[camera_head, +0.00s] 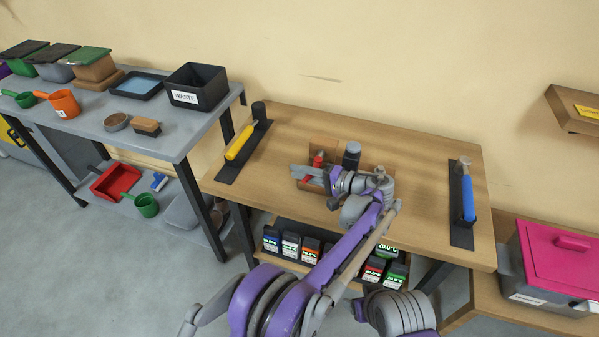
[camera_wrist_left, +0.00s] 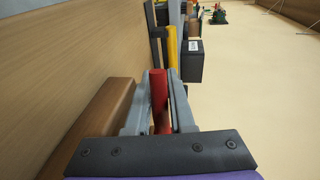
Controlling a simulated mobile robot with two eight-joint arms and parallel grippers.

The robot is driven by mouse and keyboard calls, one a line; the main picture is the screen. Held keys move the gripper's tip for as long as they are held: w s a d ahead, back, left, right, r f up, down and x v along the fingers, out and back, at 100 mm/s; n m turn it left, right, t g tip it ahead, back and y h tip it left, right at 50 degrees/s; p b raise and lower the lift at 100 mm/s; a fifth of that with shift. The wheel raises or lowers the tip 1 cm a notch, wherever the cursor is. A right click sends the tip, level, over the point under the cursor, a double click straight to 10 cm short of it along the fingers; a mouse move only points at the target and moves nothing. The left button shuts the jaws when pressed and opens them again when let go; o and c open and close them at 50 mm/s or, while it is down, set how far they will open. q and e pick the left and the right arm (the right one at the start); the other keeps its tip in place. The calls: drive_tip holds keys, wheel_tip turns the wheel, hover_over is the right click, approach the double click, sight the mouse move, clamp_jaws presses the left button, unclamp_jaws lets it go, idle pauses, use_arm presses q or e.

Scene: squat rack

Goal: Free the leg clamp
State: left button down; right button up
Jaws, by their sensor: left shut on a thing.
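My left gripper (camera_head: 310,176) is over the middle of the wooden bench and shut on a red handle-like part (camera_wrist_left: 159,88). In the left wrist view the gripper (camera_wrist_left: 163,82) has a grey finger on each side of this red part. In the head view, red (camera_head: 318,159) shows beside a brown wooden block (camera_head: 323,146), which is partly hidden by my gripper and wrist. I take the red part to be the leg clamp's handle; the rest of the clamp is hidden or too small to tell. My right gripper is not in view.
A dark bottle-like cylinder (camera_head: 351,156) stands close behind my left wrist. A yellow-handled tool (camera_head: 240,142) lies at the bench's left and a blue-handled hammer (camera_head: 468,195) at its right. Small labelled boxes (camera_head: 291,245) sit below.

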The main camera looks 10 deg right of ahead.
use_arm(q)
drive_tip(key=c, duration=0.8)
unclamp_jaws()
